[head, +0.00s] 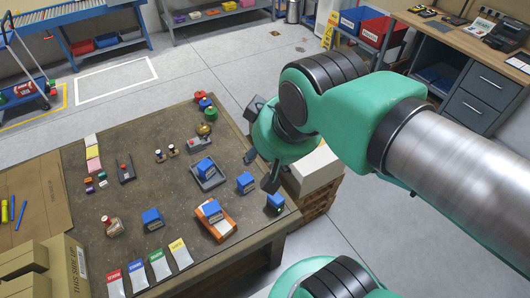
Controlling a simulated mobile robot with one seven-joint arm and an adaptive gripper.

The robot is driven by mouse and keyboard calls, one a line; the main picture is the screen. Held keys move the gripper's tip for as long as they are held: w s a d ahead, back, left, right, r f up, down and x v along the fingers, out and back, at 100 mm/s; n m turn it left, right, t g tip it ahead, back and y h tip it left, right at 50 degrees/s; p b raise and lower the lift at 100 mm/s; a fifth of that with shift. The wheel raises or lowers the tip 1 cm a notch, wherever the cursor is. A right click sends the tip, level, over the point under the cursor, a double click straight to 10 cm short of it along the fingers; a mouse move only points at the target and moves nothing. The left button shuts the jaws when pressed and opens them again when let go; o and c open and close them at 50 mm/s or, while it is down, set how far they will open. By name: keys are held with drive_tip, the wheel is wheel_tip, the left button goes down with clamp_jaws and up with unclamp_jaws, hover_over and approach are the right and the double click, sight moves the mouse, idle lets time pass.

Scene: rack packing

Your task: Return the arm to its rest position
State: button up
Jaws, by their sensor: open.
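My gripper (260,166) is at the end of my green and silver arm, which reaches in from the right side of the head view. The gripper is over the right edge of the brown worktable (140,205). Its dark fingers are apart, and I see nothing held between them. The green arm link hides part of the gripper. The fingers show close to the blue blocks on the table's right side, but I cannot tell the height between them.
Blue blocks stand on the table, one in a grey tray (206,183) and one in an orange tray (218,229). Cardboard boxes (25,260) are at the left. A white box (315,170) on a brown stack stands beside the table. Grey floor (205,65) lies open behind.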

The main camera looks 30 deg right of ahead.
drive_tip(key=shift+s+d, duration=0.1)
drive_tip(key=shift+s, duration=0.05)
drive_tip(key=shift+f, duration=0.1)
drive_tip(key=shift+f+b, duration=0.95)
drive_tip(key=shift+b, duration=0.05)
